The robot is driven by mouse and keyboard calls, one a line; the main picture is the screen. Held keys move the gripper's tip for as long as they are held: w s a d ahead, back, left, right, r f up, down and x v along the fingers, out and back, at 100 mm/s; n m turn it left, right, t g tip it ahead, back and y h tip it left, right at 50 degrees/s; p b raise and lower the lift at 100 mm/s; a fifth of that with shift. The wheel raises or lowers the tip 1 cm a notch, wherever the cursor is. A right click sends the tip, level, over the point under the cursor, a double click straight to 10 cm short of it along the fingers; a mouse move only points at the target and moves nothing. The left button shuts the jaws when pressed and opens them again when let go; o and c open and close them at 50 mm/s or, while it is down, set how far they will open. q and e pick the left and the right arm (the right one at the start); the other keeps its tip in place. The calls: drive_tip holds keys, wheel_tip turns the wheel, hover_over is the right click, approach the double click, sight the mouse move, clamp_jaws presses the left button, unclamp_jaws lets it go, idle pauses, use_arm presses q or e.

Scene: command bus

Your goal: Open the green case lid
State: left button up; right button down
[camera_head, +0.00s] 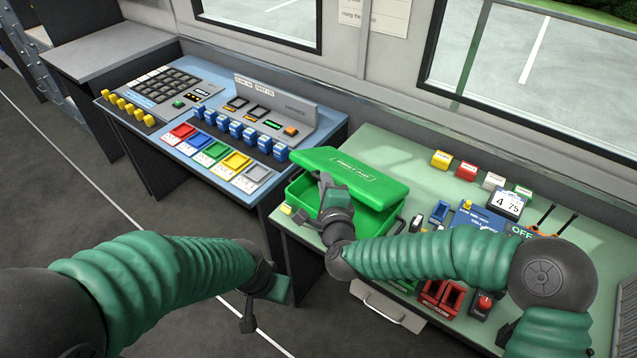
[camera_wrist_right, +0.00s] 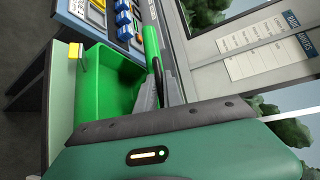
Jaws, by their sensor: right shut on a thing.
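The green case stands on the left part of the pale green table, and its front wall (camera_head: 308,196) shows in the head view. Its lid (camera_head: 350,174) is raised and tilted over the body. My right gripper (camera_head: 328,188) is at the lid's front left edge and is shut on it. In the right wrist view, the case's open inside (camera_wrist_right: 105,85) shows, with the lid (camera_wrist_right: 154,45) seen edge-on at the fingers (camera_wrist_right: 157,92). My left gripper (camera_head: 265,290) hangs low in front of the tables, away from the case; its fingers are unclear.
Left of the case is a blue console (camera_head: 215,115) with colored buttons and switches. A wall with windows stands behind.

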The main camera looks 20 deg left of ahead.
use_arm(q)
drive_tip(key=w+p+v, duration=0.3)
drive_tip(key=p+v, duration=0.8)
drive_tip(key=v, duration=0.2)
drive_tip(key=shift+r, duration=0.45)
use_arm(e)
drive_tip(key=w+d+r+m+g, duration=0.2)
drive_tip(key=w+d+r+g, duration=0.1)
drive_tip(key=w+r, duration=0.5)
drive_tip(key=shift+w+d+r, duration=0.4)
drive_tip(key=shift+w+d, duration=0.05)
use_arm(q)
drive_tip(key=shift+s, duration=0.1)
use_arm(e)
drive_tip(key=c, duration=1.5)
unclamp_jaws()
use_arm(q)
drive_tip(key=b+x, duration=0.2)
drive_tip(key=shift+s+f+b, duration=0.2)
drive_tip(key=shift+f+b, duration=0.1)
drive_tip(key=shift+f, duration=0.15)
use_arm(e)
drive_tip(key=v, duration=1.6)
drive_tip(key=shift+s+d+r, duration=0.1)
drive_tip(key=shift+d+r, duration=0.15)
